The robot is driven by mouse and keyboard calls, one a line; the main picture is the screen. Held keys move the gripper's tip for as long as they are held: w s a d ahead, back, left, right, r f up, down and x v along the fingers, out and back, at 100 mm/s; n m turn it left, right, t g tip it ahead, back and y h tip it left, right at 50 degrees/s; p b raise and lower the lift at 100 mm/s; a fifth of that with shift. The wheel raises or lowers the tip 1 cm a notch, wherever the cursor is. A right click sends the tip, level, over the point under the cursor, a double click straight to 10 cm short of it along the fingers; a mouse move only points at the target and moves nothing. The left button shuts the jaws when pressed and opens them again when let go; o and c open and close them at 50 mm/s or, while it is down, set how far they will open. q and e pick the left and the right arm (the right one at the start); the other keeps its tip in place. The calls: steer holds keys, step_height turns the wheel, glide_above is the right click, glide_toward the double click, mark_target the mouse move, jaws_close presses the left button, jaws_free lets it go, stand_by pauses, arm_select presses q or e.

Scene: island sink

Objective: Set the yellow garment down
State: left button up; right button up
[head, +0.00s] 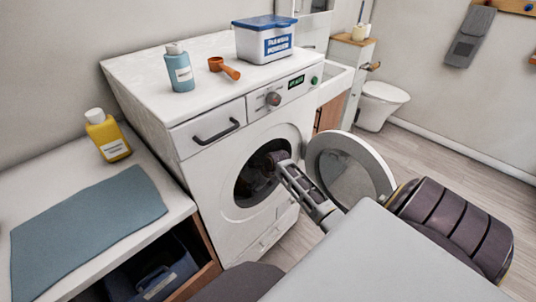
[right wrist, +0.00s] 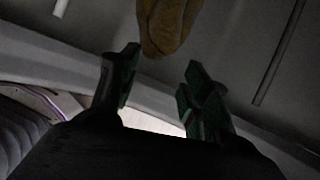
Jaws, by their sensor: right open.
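The yellow garment (right wrist: 167,27) shows in the right wrist view as a mustard bundle at the top, just beyond the fingertips, inside the dim grey drum (right wrist: 230,45). My right gripper (right wrist: 161,62) is open, with its two fingers apart and nothing between them. In the head view my right gripper (head: 268,168) reaches through the round opening of the white washing machine (head: 225,175), and the garment is hidden there. Whether the garment rests on the drum wall is hard to tell. My left gripper is not in view.
The washer's round door (head: 345,172) stands open just right of my forearm. A blue bottle (head: 179,72), an orange scoop (head: 222,68) and a powder box (head: 264,40) stand on top. A yellow bottle (head: 107,138) and blue cloth (head: 85,225) are on the left counter.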

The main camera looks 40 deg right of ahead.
steer(key=shift+s+d+p, duration=0.15)
steer(key=shift+s+d, duration=0.15)
steer(key=shift+s, duration=0.6)
steer(key=shift+s+d+p, duration=0.2)
steer(key=shift+s+d, duration=0.05)
steer(key=shift+s, duration=0.65)
steer(key=shift+s+d+p, duration=0.15)
steer(key=shift+s+d, duration=0.15)
steer(key=shift+s, duration=0.6)
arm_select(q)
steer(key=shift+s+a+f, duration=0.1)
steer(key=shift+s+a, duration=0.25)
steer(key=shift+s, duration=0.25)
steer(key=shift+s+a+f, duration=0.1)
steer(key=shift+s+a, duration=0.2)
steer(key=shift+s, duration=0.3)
arm_select(e)
steer(key=shift+s, duration=0.1)
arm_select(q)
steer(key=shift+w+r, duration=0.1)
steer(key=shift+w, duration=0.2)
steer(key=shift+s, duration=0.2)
